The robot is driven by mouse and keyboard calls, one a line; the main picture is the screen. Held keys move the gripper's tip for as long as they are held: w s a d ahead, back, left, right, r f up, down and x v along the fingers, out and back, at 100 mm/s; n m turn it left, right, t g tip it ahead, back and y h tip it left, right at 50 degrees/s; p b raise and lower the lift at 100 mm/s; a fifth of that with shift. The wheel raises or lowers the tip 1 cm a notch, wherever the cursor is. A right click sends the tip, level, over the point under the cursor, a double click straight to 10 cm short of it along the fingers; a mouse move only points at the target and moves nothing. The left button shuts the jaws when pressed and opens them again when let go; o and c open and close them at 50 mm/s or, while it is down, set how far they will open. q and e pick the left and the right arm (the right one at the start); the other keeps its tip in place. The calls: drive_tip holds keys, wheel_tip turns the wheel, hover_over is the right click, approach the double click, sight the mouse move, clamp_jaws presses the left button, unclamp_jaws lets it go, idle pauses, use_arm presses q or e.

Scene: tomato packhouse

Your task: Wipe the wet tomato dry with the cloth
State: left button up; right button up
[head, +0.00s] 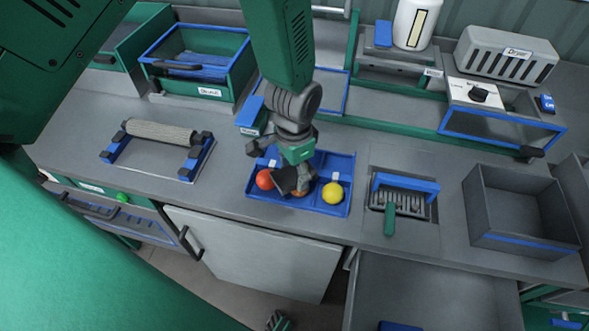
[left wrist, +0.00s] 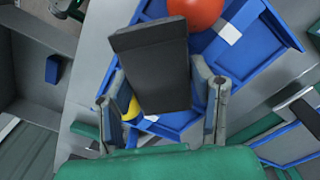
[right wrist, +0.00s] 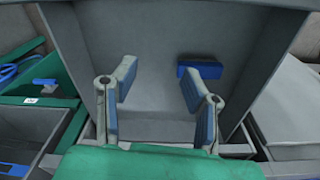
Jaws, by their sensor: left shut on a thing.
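My left gripper (head: 296,178) points down over the blue tray (head: 322,209) and is shut on a dark grey slab-like piece (left wrist: 150,62), which looks like the folded cloth. A red tomato (head: 265,179) lies in the tray's left part; it also shows in the left wrist view (left wrist: 195,12). A yellow tomato (head: 332,193) lies in the right part and is partly hidden in the left wrist view (left wrist: 131,109). An orange tomato is mostly hidden by the gripper and dark piece. I cannot tell which tomato is wet. My right gripper (right wrist: 158,88) is open and empty.
A roller stand (head: 158,150) is left of the tray. A slicer-like tool with a green handle (head: 390,218) and an empty grey bin (head: 515,245) are to the right. The dryer (head: 508,54) stands at the back. An open drawer (head: 430,290) juts out in front.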

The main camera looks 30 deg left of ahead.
sight(311, 173)
use_arm(q)
drive_tip(key=shift+d, duration=1.35)
drive_tip(key=shift+a+f, duration=0.1)
drive_tip(key=shift+a, duration=0.55)
drive_tip(key=shift+c, duration=0.9)
drive_tip(key=shift+w+a+f, duration=0.1)
drive_tip(key=shift+w+a, duration=0.05)
drive_tip(key=shift+w, duration=0.1)
drive_tip(key=shift+c, duration=0.6)
drive_tip(key=shift+w, duration=0.1)
drive_tip(key=shift+c, duration=0.7)
drive_tip(key=shift+w+d, duration=0.15)
drive_tip(key=shift+d, duration=0.2)
drive_tip(key=shift+w+d, duration=0.35)
drive_tip(key=shift+d, duration=0.4)
drive_tip(key=shift+s+a, duration=0.25)
drive_tip(key=shift+s+a+p, duration=0.35)
drive_tip(key=shift+s+a, duration=0.45)
drive_tip(key=shift+a, duration=0.2)
drive_tip(key=shift+s, duration=0.35)
drive_tip(key=shift+s+p, duration=0.3)
drive_tip(key=shift+s, duration=0.15)
use_arm(e)
drive_tip(key=shift+d+r, duration=0.25)
drive_tip(key=shift+d, duration=0.25)
drive_tip(key=shift+d+r, duration=0.2)
drive_tip(key=shift+d, duration=0.25)
